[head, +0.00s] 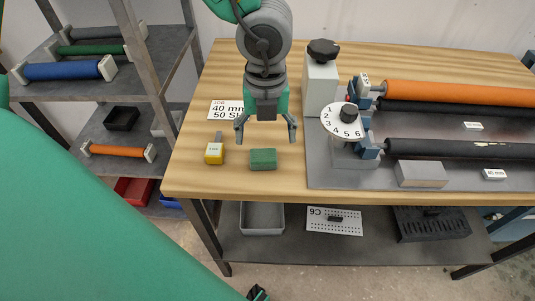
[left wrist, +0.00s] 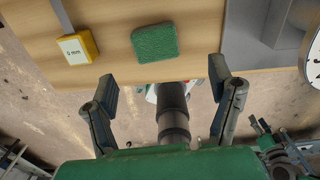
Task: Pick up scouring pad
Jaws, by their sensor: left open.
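The green scouring pad (head: 263,159) lies flat on the wooden table near its front edge. It also shows in the left wrist view (left wrist: 155,43), beyond the fingertips. My left gripper (head: 266,136) points down at the table with its fingers spread, just behind the pad in the head view. In the left wrist view the fingers (left wrist: 163,80) are wide apart with nothing between them. Only a small dark part (head: 258,293), perhaps my right gripper, shows at the bottom edge of the head view; its fingers cannot be made out.
A yellow-and-white block (head: 214,154) sits left of the pad. A job card (head: 226,110) lies behind it. To the right stands the processor with a numbered dial (head: 342,121), rollers (head: 455,94) and a grey block (head: 422,174). A shelf rack (head: 103,75) stands left.

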